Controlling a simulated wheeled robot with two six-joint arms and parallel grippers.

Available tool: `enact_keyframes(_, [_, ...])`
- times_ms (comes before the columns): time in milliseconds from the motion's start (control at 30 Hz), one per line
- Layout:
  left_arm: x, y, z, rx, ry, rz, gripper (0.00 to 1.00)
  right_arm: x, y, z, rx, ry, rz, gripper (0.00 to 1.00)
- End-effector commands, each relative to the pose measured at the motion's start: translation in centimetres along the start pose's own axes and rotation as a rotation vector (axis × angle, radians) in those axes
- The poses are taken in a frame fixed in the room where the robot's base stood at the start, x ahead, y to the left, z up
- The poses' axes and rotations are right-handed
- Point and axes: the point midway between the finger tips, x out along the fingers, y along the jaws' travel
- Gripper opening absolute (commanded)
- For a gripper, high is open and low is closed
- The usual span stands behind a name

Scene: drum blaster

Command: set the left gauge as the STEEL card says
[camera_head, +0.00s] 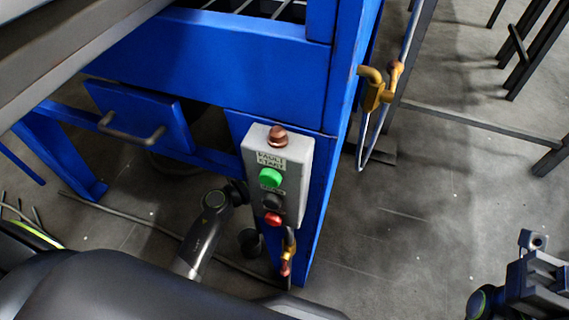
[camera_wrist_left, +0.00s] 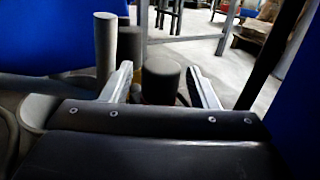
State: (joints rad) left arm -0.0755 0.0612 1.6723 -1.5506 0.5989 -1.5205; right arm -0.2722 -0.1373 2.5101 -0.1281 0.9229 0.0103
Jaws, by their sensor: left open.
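No gauge face and no STEEL card can be made out in either view. My left arm reaches up from below in the head view, and its gripper is hidden behind the grey button box (camera_head: 277,175). In the left wrist view my left gripper (camera_wrist_left: 162,85) is open. A dark round-topped cylinder (camera_wrist_left: 160,76) stands between or just beyond its fingers, not visibly gripped. A pale grey upright cylinder (camera_wrist_left: 105,48) stands beside the left finger. My right gripper (camera_head: 535,265) is at the lower right of the head view, away from the machine; its jaws are unclear.
The blue machine frame (camera_head: 230,70) fills the upper left, with a handled blue panel (camera_head: 140,120). The box carries a green button (camera_head: 270,177) and a red one (camera_head: 272,218). A brass valve (camera_head: 376,92) is on the right side. The concrete floor (camera_head: 440,200) is open there.

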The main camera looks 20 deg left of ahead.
Motion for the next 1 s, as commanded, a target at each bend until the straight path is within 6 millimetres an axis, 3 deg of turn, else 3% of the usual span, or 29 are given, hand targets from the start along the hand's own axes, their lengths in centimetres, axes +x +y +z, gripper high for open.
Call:
enact_keyframes(300, [0.3,-0.02,0.01,0.0,0.0,0.0,0.54,0.01,0.04,0.04,-0.004,-0.001,0.01,0.36])
enact_keyframes(633, [0.27,-0.02,0.01,0.0,0.0,0.0,0.12,0.01,0.03,0.04,-0.002,-0.001,0.007,0.36])
enact_keyframes(1000, [0.28,0.04,-0.07,0.002,0.0,-0.041,0.1,-0.3,0.0,0.21,0.001,0.0,0.007,0.36])
